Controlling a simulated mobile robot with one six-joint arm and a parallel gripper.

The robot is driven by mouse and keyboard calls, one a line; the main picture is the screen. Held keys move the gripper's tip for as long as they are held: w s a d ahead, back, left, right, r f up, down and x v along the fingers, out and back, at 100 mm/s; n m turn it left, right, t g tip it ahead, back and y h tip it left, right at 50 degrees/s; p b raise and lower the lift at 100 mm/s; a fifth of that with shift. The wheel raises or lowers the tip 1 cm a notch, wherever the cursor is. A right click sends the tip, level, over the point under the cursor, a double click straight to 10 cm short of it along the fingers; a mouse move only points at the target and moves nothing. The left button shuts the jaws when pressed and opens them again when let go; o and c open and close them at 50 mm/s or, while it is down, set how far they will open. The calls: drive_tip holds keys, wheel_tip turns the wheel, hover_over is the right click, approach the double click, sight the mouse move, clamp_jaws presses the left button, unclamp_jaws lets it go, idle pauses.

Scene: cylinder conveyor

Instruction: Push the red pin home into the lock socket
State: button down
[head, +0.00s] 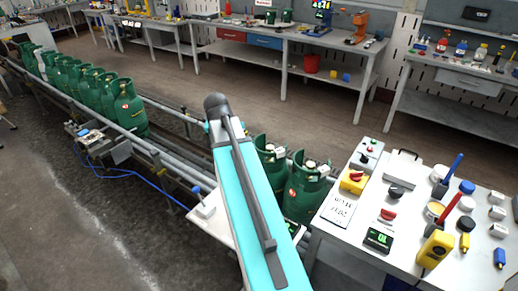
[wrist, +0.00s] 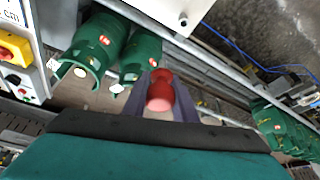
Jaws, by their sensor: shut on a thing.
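The red pin (wrist: 160,92) shows in the wrist view as a rounded red body with a paler red end. My gripper (wrist: 163,78) is shut on it, with one dark finger on each side. In the head view my cyan arm hides the gripper and the pin. A white plate (wrist: 165,12) with a small dark round spot lies beyond the fingertips, apart from the pin. I cannot tell whether that spot is the lock socket, and no socket is clear in either view.
Green gas cylinders (head: 305,188) stand on the conveyor (head: 170,160) beside my arm, with more in a row at the far left. A panel table (head: 400,225) with knobs, a yellow switch (head: 353,181) and tools stands at right. The floor beyond the conveyor is clear.

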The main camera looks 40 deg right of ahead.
drive_tip(key=w+a+r+n+t+y+b, duration=0.1)
drive_tip(key=a+n, duration=0.4)
drive_tip(key=a, duration=1.1)
drive_tip(key=w+a+r+n+t+y+b, duration=0.1)
drive_tip(key=a+n, duration=0.5)
drive_tip(key=a, duration=1.1)
wheel_tip(320, 180, up, 2)
drive_tip(key=shift+w+r+y+b, duration=0.15)
drive_tip(key=shift+w+y+b, duration=0.75)
drive_tip(key=shift+w, duration=0.35)
drive_tip(key=shift+s, duration=0.15)
